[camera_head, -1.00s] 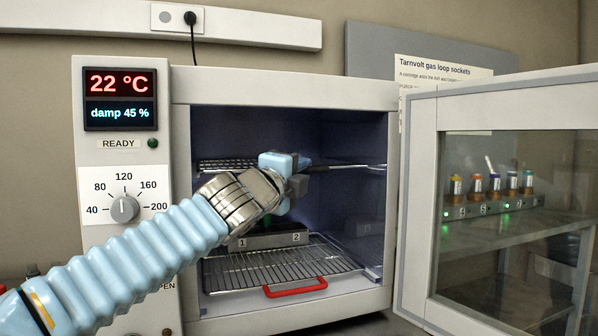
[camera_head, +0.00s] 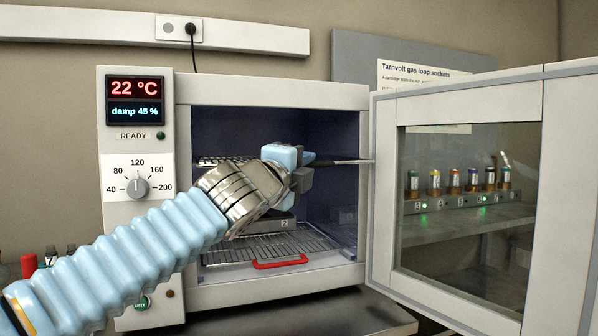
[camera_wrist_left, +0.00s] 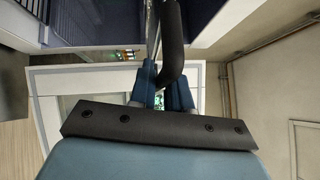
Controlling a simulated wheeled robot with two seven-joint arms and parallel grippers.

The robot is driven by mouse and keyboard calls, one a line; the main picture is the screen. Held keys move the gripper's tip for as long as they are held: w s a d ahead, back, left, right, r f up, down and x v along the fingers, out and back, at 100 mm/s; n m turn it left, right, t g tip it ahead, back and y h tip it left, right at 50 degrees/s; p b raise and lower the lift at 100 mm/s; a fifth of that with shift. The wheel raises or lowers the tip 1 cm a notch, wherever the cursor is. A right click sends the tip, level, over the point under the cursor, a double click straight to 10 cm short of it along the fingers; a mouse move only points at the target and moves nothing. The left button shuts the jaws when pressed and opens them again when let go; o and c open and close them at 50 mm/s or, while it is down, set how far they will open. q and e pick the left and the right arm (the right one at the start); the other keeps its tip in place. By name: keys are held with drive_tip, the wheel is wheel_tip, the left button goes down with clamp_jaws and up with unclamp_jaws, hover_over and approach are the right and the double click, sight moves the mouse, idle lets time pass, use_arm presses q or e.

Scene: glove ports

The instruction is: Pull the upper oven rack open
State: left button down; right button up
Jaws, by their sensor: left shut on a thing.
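The open oven (camera_head: 271,88) stands in the middle of the head view. Its upper rack (camera_head: 215,160) is mostly hidden behind my left gripper (camera_head: 303,168). In the left wrist view the dark, curved handle (camera_wrist_left: 171,45) runs between the blue fingers. My left gripper is shut on this handle. The rack's right front end reaches past the right edge of the oven opening. My right gripper is not in view.
A lower rack (camera_head: 225,257) with a red handle (camera_head: 280,263) sits in the oven, a numbered grey block (camera_head: 268,225) above it. The glass door (camera_head: 385,200) stands wide open at right. Several vials in a lit holder (camera_head: 450,203) show through its glass.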

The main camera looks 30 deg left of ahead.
use_arm(q)
drive_tip(key=s+d+b, duration=0.3)
drive_tip(key=s+d, duration=0.3)
drive_tip(key=d, duration=0.2)
drive_tip(key=shift+s, duration=0.4)
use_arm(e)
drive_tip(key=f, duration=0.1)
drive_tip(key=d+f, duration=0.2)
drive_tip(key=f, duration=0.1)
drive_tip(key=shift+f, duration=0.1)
use_arm(q)
drive_tip(key=c, duration=1.2)
unclamp_jaws()
drive_tip(key=s, duration=0.4)
drive_tip(key=s+f+b, duration=0.1)
drive_tip(key=s, duration=0.4)
drive_tip(key=s+f, duration=0.1)
drive_tip(key=s, duration=0.3)
drive_tip(key=shift+s+d+b, duration=0.35)
drive_tip(key=shift+d, duration=0.05)
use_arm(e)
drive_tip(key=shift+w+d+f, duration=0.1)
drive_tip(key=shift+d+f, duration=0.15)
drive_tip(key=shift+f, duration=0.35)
